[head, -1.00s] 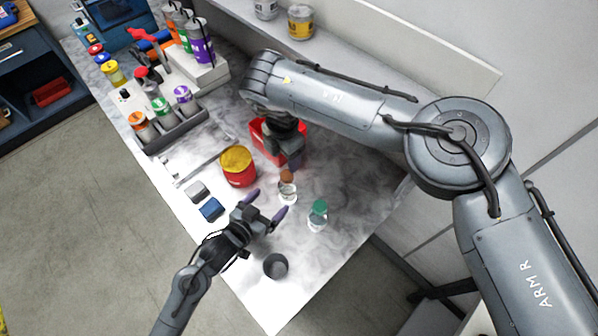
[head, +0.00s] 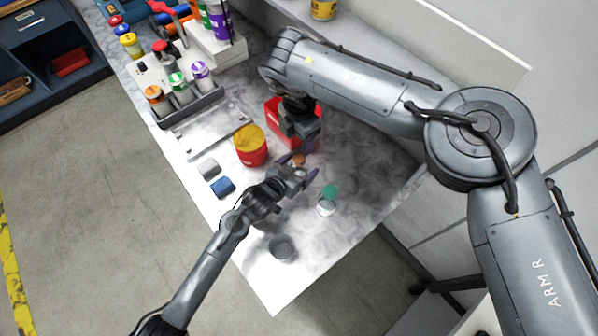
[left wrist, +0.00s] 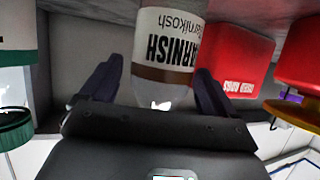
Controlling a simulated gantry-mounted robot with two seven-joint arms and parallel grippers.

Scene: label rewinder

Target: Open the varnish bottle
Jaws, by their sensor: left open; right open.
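The varnish bottle (left wrist: 165,45) shows in the left wrist view with its white VARNISH label and a brown band, appearing upside down. Its brown cap (head: 298,160) shows in the head view; the body is mostly hidden by my left gripper. My left gripper (head: 298,168) is open, with one purple finger on each side of the bottle. In the left wrist view the bottle is between the fingers (left wrist: 154,86); I cannot tell whether they touch it. My right gripper (head: 303,144) is open just behind the bottle, in front of the red bin, its fingers hard to make out.
A green-capped bottle (head: 327,199) stands close to the right. A red jar with a yellow top (head: 251,149) is to the left, and a red bin (head: 278,112) behind.

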